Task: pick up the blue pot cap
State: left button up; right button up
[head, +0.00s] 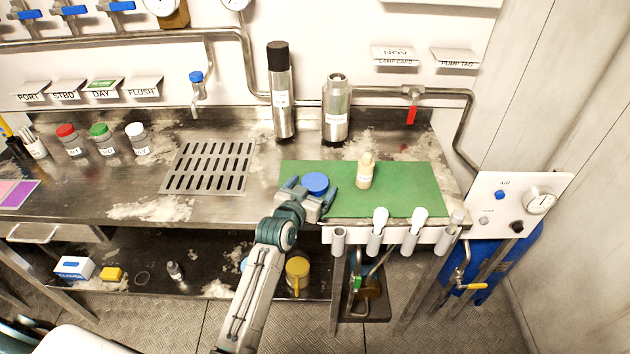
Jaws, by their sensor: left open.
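The blue pot cap (315,182) is a round blue disc at the left front of the green mat (405,185) on the steel bench. My left gripper (311,191) reaches in from the front and is open, with its two fingers spread to either side of the cap's near part. The cap shows between and slightly beyond the fingers. I cannot tell whether the fingers touch it or are still above it. My right gripper is not in view.
A small beige bottle (366,171) stands right of the cap on the mat. Two steel flasks, one black-topped (281,95) and one open (336,110), stand behind. A slotted drain (208,166) lies left. Holders with white-handled tools (378,228) line the front edge at right.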

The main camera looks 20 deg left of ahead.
pick_arm(q)
jog(key=shift+c, duration=1.3)
jog(key=c, duration=0.8)
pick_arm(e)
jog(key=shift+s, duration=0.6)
pick_arm(q)
jog(key=shift+r, duration=0.1)
